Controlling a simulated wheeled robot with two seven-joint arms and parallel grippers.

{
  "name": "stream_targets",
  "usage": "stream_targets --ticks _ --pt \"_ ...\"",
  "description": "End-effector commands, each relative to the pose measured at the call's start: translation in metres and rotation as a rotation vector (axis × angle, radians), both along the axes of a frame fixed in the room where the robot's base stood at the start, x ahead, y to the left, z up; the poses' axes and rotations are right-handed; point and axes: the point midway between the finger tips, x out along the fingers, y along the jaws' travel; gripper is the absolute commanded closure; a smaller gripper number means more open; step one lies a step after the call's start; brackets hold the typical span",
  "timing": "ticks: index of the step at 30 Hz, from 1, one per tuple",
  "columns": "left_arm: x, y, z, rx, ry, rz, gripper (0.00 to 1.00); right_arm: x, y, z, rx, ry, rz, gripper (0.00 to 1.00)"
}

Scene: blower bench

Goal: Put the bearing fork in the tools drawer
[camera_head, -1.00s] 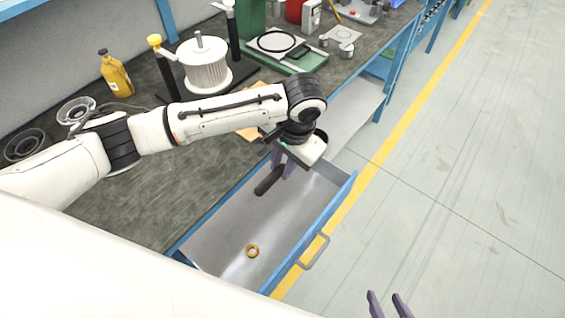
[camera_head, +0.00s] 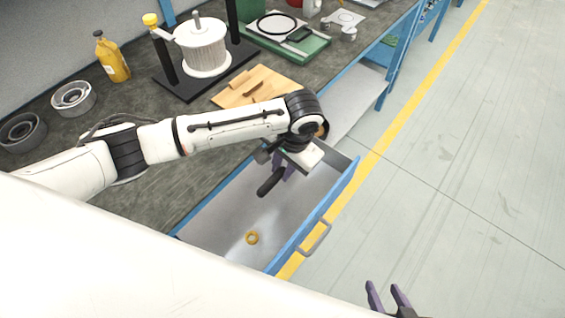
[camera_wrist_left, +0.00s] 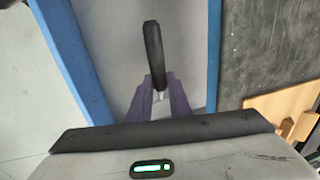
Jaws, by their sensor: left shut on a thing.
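My left gripper (camera_head: 286,172) is over the open drawer (camera_head: 215,225), towards its far end. It is shut on the bearing fork, whose black handle (camera_head: 271,182) sticks out towards the near left in the head view. The fork appears to be above the drawer floor. My right gripper (camera_head: 388,300) shows at the bottom edge of the head view, fingers apart and empty.
A brass ring (camera_head: 252,238) lies on the drawer floor. The drawer's blue front with a grey handle (camera_head: 316,238) faces the aisle. On the bench are a wooden board (camera_head: 255,88), a white filter on a black stand (camera_head: 203,50), a yellow bottle (camera_head: 112,58) and grey rings (camera_head: 73,98).

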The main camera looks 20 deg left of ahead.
Motion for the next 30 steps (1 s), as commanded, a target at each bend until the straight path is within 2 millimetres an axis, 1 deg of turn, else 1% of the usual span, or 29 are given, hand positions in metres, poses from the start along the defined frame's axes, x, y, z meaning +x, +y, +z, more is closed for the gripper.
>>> stream_targets --ticks 1,3,15,21,30 --pt "0.000 -0.001 -0.007 -0.001 0.000 0.000 1.00 0.000 0.000 -0.004 0.000 0.000 0.000 0.61" --pt "0.000 -0.001 -0.014 -0.002 0.001 0.000 1.00 0.000 0.000 -0.006 0.000 0.000 0.000 0.61" --pt "0.000 0.000 -0.053 -0.001 -0.001 0.000 1.00 0.000 0.000 -0.022 0.000 -0.002 0.000 0.61" --pt "0.000 -0.001 -0.063 -0.002 -0.002 0.000 1.00 0.000 0.000 -0.026 0.000 -0.002 0.000 0.61" --pt "0.000 -0.001 -0.066 -0.002 -0.001 -0.001 1.00 0.000 0.000 -0.027 -0.001 -0.001 -0.001 0.61"
